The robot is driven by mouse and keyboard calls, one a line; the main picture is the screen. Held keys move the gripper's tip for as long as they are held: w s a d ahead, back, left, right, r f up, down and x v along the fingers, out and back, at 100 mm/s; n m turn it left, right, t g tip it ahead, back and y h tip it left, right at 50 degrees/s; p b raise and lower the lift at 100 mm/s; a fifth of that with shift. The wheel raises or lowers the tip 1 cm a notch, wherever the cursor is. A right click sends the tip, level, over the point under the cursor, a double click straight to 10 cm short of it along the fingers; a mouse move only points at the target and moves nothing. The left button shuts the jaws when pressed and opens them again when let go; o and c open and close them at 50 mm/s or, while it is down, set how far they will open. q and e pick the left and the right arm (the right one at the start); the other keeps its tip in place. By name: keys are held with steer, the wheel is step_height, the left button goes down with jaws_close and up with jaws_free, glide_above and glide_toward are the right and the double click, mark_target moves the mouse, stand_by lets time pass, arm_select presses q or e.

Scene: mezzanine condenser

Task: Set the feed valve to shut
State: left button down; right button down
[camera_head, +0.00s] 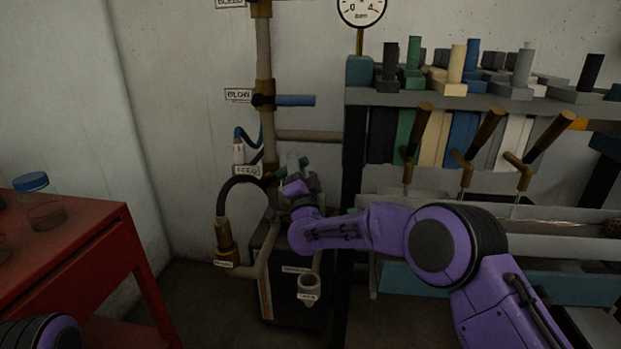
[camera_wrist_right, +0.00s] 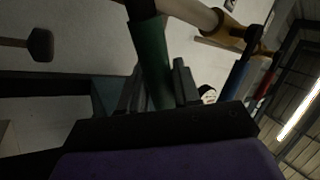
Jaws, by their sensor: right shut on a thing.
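The feed valve sits on the vertical pipe beside the FEED label (camera_head: 247,170) in the head view. Its green handle (camera_head: 278,169) sticks out to the right of the pipe, roughly level and partly hidden by the fingers. My right gripper (camera_head: 292,167) is shut on this handle. In the right wrist view, the green handle (camera_wrist_right: 150,48) runs down between the dark fingers of the right gripper (camera_wrist_right: 158,88). My left gripper is out of view; only a purple part of my left arm shows at the lower left.
Above, the blow valve's blue handle (camera_head: 295,100) points right. A black hose (camera_head: 229,187) curves left of the feed valve. A rack with several brown-handled levers (camera_head: 416,130) stands right. A red table (camera_head: 70,235) holds a blue-capped jar (camera_head: 44,205).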

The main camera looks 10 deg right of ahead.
steer(key=shift+s+d+f+m+g+h+b, duration=0.1)
steer(key=shift+d+f+m+h+b, duration=0.15)
steer(key=shift+f+m+h+b, duration=1.05)
steer(key=shift+s+d+f+m+g+h+b, duration=0.1)
steer(key=shift+d+f+m+h+b, duration=0.35)
steer(key=shift+m+h+b, duration=1.5)
steer(key=shift+s+d+f+m+g+h+b, duration=0.1)
steer(key=shift+f+m+h+b, duration=0.85)
steer(key=shift+m, duration=1.4)
steer(key=shift+f, duration=0.15)
steer(key=c, duration=0.9)
jaws_free()
steer(key=shift+a, duration=0.1)
steer(key=shift+f, duration=0.1)
steer(key=p+v, duration=0.1)
steer(key=v, duration=0.9)
steer(key=shift+s, duration=0.25)
steer(key=shift+a, duration=0.1)
